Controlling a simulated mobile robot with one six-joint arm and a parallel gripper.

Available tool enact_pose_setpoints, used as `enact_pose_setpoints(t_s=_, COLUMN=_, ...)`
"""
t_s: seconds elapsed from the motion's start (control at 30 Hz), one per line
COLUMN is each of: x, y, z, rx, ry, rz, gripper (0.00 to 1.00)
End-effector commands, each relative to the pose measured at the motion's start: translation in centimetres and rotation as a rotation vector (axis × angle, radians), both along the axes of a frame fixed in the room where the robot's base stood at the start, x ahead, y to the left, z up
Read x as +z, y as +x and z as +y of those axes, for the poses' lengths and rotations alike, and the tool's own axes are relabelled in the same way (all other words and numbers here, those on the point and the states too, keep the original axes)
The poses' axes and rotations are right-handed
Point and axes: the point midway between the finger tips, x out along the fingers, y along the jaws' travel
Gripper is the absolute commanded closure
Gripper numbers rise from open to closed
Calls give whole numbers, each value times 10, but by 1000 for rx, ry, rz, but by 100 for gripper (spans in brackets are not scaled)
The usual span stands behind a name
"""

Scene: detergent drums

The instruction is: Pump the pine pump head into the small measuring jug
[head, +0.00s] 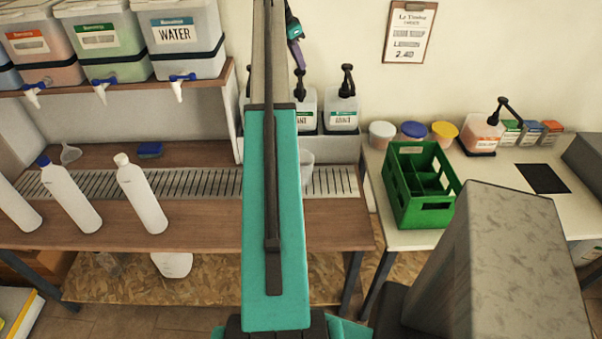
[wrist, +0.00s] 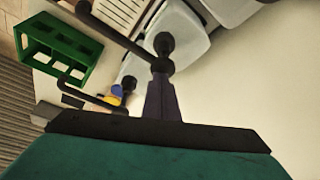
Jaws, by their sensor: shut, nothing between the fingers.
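Pump-top containers stand in a row behind the grate in the head view. One has a green label (head: 307,117) and one a teal label (head: 344,115), both with black pump heads; a third is mostly behind my arm. I cannot read which is pine. My gripper (head: 298,61) is shut and empty, just above the green-labelled container's pump head (head: 300,77); whether they touch is unclear. In the wrist view my gripper (wrist: 162,76) points at a black pump head (wrist: 163,43). A clear vessel (head: 307,161), possibly the measuring jug, stands partly hidden behind my arm.
White bottles (head: 142,194) stand left on the bench. Tapped tanks (head: 184,38) sit on the shelf above. On the right table are a green crate (head: 405,217), lidded tubs (head: 412,132) and another pump container (head: 482,132). A funnel (head: 70,154) lies at the left.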

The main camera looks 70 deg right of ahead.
Motion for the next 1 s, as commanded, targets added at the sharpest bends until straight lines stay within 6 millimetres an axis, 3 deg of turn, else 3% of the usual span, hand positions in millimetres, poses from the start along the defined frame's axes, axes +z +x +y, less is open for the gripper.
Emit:
enact_pose_setpoints(t_s=0.4, x=25, y=0, z=0, rx=1, ry=0, rz=0, gripper=100)
enact_pose_setpoints(t_s=1.0, x=27, y=0, z=0, rx=0, ry=0, rz=0, gripper=100)
